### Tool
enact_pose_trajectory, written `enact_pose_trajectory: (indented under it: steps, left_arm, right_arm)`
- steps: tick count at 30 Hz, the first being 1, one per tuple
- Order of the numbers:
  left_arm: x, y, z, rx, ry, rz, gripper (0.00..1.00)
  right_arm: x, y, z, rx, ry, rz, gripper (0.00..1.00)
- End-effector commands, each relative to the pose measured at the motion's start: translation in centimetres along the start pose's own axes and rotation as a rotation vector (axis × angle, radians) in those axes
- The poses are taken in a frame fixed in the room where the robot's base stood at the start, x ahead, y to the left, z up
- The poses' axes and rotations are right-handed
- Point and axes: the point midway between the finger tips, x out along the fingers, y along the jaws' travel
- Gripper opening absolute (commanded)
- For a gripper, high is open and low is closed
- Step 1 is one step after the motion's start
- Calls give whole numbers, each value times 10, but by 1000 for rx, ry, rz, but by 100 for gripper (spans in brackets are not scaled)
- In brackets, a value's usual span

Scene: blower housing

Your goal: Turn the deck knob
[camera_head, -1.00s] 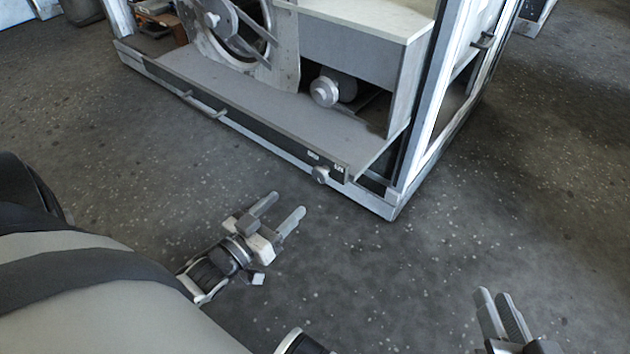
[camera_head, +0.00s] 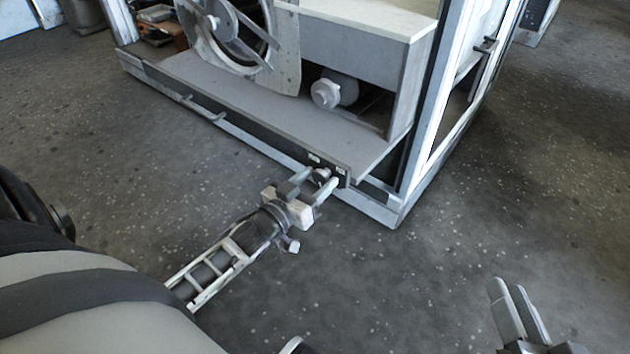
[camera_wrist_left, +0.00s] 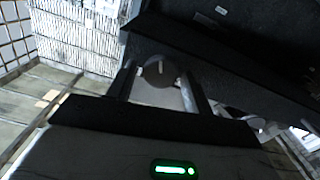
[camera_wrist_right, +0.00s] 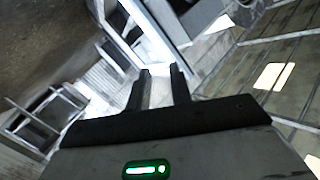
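The deck knob (camera_head: 321,174) is a small round metal knob on the dark front edge of the deck (camera_head: 250,105), near its right end. My left gripper (camera_head: 318,180) is open, with one finger on each side of the knob. The left wrist view shows the knob (camera_wrist_left: 160,71) as a grey disc with a pale line, between the two fingertips. I cannot tell whether the fingers touch it. My right gripper (camera_head: 516,298) is away from the housing at the lower right. Its fingers (camera_wrist_right: 159,85) stand a little apart with nothing seen between them.
The blower housing's frame post (camera_head: 412,150) rises right of the knob. A bar handle (camera_head: 203,108) sits on the deck's front edge further left. A round motor part (camera_head: 326,93) sits under the grey box. The speckled floor around is clear.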

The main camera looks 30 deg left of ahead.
Motion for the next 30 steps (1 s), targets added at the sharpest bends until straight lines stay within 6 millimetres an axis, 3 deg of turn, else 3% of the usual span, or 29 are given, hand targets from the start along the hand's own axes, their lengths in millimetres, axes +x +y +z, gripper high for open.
enact_pose_trajectory:
  steps: [1,3,4,17,30]
  left_arm:
    - [0,0,0,0,0,0,36]
    - [0,0,0,0,0,0,17]
    - [0,0,0,0,0,0,14]
    - [0,0,-2,-74,-1,0,14]
    - [0,-1,-2,-432,-2,0,14]
  right_arm:
    - [0,0,0,0,0,0,22]
    - [0,0,1,-1,-1,1,22]
    - [0,0,1,-1,-2,1,22]
    - [-2,1,2,-24,-26,20,22]
    - [-7,11,9,-145,-115,85,22]
